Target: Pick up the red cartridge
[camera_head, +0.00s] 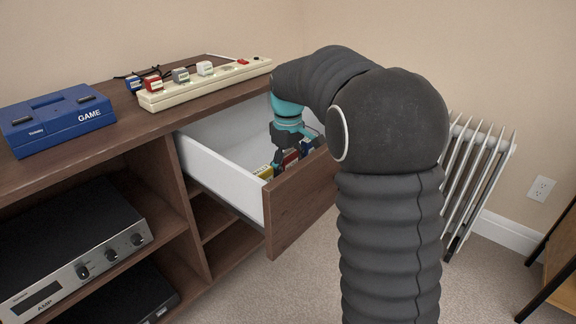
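The red cartridge (290,159) is in the open white drawer (217,160), near its front panel. The fingers and the drawer front hide part of the cartridges. I cannot tell whether the fingers touch the red cartridge or are shut on it.
The brown cabinet (100,147) carries a blue game console (56,117) and a cream power strip (205,85) with several plugs. A silver amplifier (72,262) sits on a shelf below. A white radiator (478,180) stands at the right. Carpet is clear before the drawer.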

